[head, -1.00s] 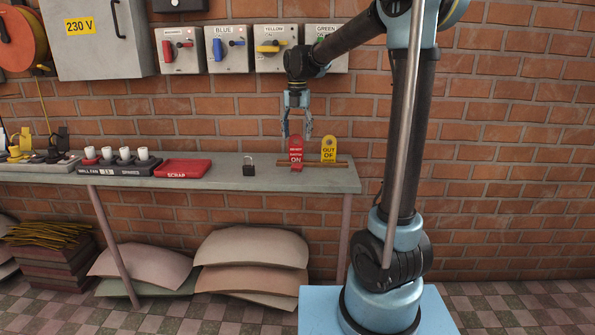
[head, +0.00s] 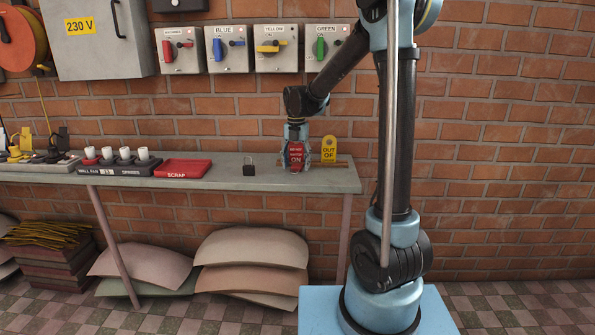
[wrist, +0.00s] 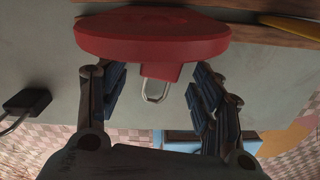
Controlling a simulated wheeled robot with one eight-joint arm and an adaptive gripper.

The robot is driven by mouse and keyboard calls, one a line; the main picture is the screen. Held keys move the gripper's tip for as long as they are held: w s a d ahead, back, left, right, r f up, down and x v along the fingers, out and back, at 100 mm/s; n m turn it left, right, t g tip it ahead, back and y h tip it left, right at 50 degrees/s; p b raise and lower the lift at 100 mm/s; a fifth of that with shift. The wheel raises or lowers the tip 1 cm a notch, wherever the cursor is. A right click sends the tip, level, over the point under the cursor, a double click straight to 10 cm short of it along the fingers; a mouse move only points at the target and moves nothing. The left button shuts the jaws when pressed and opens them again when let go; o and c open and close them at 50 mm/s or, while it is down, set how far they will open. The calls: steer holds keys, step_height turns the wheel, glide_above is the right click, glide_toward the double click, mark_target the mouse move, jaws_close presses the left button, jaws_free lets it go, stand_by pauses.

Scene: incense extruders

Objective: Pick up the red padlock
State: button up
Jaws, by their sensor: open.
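The red padlock shows in the wrist view as a small red block (wrist: 160,71) with a bright metal shackle (wrist: 155,94). It is partly hidden by a large red rounded piece, which looks like the red lettered tag (head: 296,154) of the head view. My gripper (head: 297,159) is over the bench at this tag, pointing down. In the wrist view my gripper (wrist: 160,92) is open, one finger on each side of the shackle. Contact with the padlock cannot be told. In the head view I cannot make out the padlock apart from the tag.
A black padlock (head: 249,170) stands on the bench (head: 220,182) to the left. A yellow tag (head: 329,149) stands close on the right by a wooden rail. A red scrap tray (head: 182,168) lies farther left. The brick wall is close behind.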

mark_target(296, 166)
steer(key=shift+f, duration=0.35)
steer(key=c, duration=1.3)
steer(key=shift+r, duration=0.15)
step_height(296, 166, up, 10)
steer(key=shift+f, duration=0.1)
